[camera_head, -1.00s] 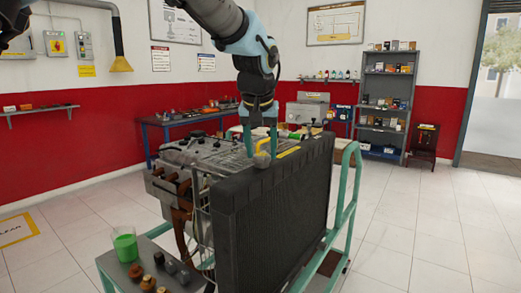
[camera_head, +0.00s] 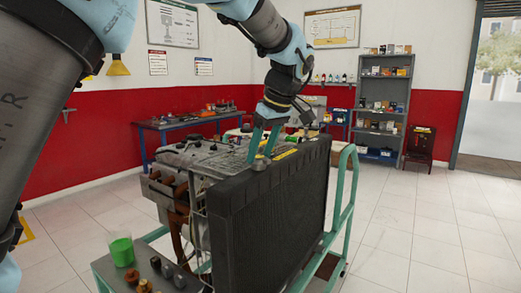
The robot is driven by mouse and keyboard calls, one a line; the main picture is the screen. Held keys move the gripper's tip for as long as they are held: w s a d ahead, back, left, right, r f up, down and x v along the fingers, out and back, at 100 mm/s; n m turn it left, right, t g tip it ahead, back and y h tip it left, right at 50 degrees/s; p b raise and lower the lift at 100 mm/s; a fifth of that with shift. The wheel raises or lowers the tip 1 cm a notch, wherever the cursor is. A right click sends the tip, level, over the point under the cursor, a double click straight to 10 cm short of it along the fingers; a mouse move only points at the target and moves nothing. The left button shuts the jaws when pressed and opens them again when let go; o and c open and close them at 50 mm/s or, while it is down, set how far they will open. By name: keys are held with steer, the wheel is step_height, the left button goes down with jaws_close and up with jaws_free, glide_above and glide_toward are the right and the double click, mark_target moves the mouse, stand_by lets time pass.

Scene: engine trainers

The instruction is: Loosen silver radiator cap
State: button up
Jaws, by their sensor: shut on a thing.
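The radiator (camera_head: 272,210) is a large black finned block standing upright on the front of the engine trainer. The silver radiator cap (camera_head: 260,164) shows as a small greyish shape on the radiator's top edge, between my fingertips. My gripper (camera_head: 261,157) comes down from above with its two green fingers tilted, and it is shut on the cap. The fingers hide part of the cap, so its exact turn on the filler neck cannot be told.
The engine (camera_head: 195,155) sits behind the radiator in a green trolley frame (camera_head: 345,205). A cup of green liquid (camera_head: 121,251) and several small caps stand on the trolley's front-left ledge. The floor to the right is clear.

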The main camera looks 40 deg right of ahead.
steer(key=shift+d+n+y, duration=0.1)
steer(key=shift+n+y, duration=0.3)
steer(key=shift+n, duration=0.6)
steer(key=o, duration=1.4)
steer(key=shift+c, duration=0.2)
steer(key=b+v, duration=0.1)
steer(key=v, duration=0.9)
steer(key=shift+r, duration=0.4)
